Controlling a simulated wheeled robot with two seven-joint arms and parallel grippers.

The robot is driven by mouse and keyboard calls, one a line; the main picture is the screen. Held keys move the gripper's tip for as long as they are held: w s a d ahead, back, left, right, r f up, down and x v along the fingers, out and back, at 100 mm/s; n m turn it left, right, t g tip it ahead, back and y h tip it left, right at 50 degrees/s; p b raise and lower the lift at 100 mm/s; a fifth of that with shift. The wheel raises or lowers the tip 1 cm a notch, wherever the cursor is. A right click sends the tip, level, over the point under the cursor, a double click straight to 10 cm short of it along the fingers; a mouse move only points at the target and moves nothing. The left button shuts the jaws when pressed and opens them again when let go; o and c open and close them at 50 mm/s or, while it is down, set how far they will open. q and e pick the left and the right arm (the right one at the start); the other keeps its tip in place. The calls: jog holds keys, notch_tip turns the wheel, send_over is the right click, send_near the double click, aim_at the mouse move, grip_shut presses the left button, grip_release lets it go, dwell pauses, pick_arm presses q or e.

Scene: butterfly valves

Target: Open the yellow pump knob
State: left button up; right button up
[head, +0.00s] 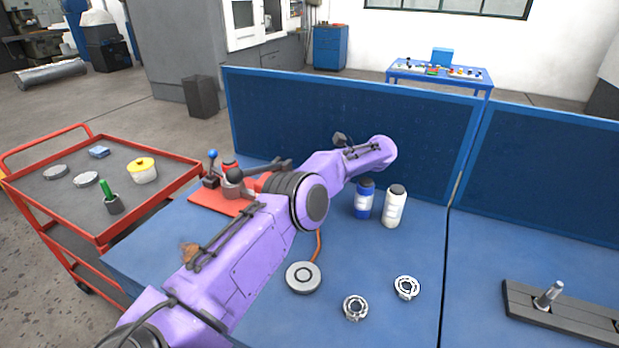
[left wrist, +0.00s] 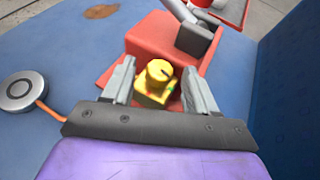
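The yellow pump knob (left wrist: 159,73) is a round cap on a small yellow block, set on the red pump base (left wrist: 118,72) in the left wrist view. My left gripper (left wrist: 157,75) is open, with one grey finger on each side of the knob. Gaps show between the knob and both fingers. In the head view the red base (head: 213,199) stands at the table's left rear; my purple arm hides the knob there. My right gripper is not in view.
A grey disc (head: 303,277) with an orange cable lies on the blue table (head: 385,315). Blue and white bottles (head: 394,206) stand near the blue panel (head: 350,120) behind. A red cart (head: 70,241) is at left. Two metal rings (head: 407,287) lie in front.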

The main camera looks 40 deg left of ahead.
pick_arm(q)
jog(key=shift+r, duration=0.1)
notch_tip(320, 180, up, 3)
jog(key=shift+f+b, duration=0.1)
jog(key=shift+b, duration=0.7)
jog(key=s+d+r+b, duration=0.4)
jog(key=s+d+r, duration=0.5)
jog(key=s+r, duration=0.1)
jog(key=shift+s+b, duration=0.3)
jog(key=shift+s, duration=0.1)
jog(key=shift+a, duration=0.1)
jog(key=shift+c, duration=0.4)
